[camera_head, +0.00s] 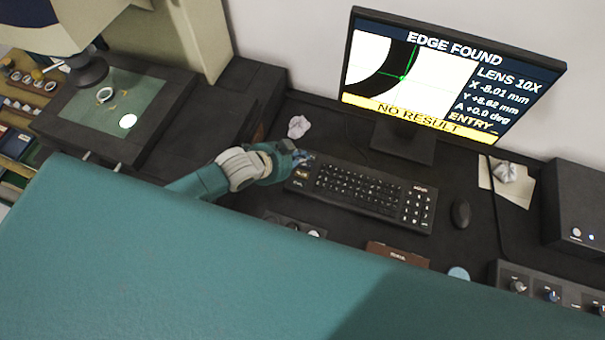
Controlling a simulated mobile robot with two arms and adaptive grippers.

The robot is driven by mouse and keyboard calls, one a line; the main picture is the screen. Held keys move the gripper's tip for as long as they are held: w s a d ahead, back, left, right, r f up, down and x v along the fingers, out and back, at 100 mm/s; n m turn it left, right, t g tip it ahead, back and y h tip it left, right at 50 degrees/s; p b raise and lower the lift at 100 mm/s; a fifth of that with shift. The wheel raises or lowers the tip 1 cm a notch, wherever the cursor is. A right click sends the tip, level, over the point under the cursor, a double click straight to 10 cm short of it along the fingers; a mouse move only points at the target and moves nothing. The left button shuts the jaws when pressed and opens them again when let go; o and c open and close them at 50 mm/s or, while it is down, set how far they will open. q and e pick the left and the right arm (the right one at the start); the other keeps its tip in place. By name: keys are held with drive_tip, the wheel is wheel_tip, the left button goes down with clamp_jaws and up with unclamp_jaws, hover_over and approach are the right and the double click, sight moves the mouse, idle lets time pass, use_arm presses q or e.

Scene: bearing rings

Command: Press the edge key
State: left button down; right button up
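A black keyboard (362,190) lies on the dark desk below the monitor. Small light labels show at its left end, but they are too small to read, so I cannot tell which key is the edge key. My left gripper (297,157) is at the keyboard's upper left corner, over or touching the keys there. It hides part of that corner, and its fingers are too small to tell open from shut. The monitor (425,75) reads "EDGE FOUND", "LENS 10X", "NO RESULT" and "ENTRY". My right gripper is not in view.
A measuring stage (150,95) with a ring (105,94) stands at left. A mouse (461,213) lies right of the keyboard. A crumpled paper (298,126) lies behind my gripper. A knob panel (545,291) is at lower right. My teal body part hides the foreground.

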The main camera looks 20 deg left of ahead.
sight(301, 176)
use_arm(q)
wheel_tip(301, 176, down, 3)
drive_tip(key=shift+s+r+b, duration=0.1)
drive_tip(key=shift+b, duration=0.95)
wheel_tip(301, 176, down, 4)
drive_tip(key=b, duration=0.3)
drive_tip(key=shift+f+b, duration=0.2)
drive_tip(key=shift+b, duration=0.15)
drive_tip(key=shift+f, duration=0.3)
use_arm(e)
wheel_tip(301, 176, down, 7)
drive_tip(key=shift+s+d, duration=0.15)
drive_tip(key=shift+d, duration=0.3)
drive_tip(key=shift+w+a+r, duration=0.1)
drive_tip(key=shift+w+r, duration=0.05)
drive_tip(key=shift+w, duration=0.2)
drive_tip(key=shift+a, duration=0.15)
use_arm(q)
drive_tip(key=shift+f, duration=0.4)
